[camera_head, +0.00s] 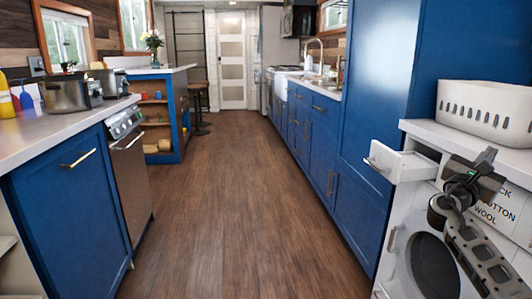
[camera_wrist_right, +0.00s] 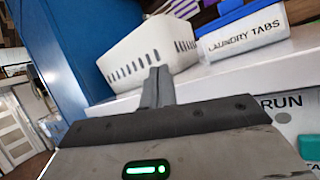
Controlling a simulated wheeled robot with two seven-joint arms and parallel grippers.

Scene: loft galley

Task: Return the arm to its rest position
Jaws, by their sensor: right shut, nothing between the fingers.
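My right gripper (camera_head: 485,160) is at the right of the head view, in front of the white laundry unit, with its black fingers pointing up near the worktop edge. In the right wrist view its fingers (camera_wrist_right: 158,76) are together, with nothing between them. They point toward the white basket and overlap its lower edge in that picture; I cannot tell the exact gap. My right arm (camera_head: 487,258) comes up from the bottom right corner. My left gripper is in neither view.
A white drawer (camera_head: 398,163) stands pulled out beside my right gripper. A white slotted basket (camera_head: 487,108) sits on the worktop above. A laundry tabs box (camera_wrist_right: 243,38) with a blue lid is beside it. Blue cabinets (camera_head: 385,90) rise at left of the unit. The wooden floor (camera_head: 238,215) is clear.

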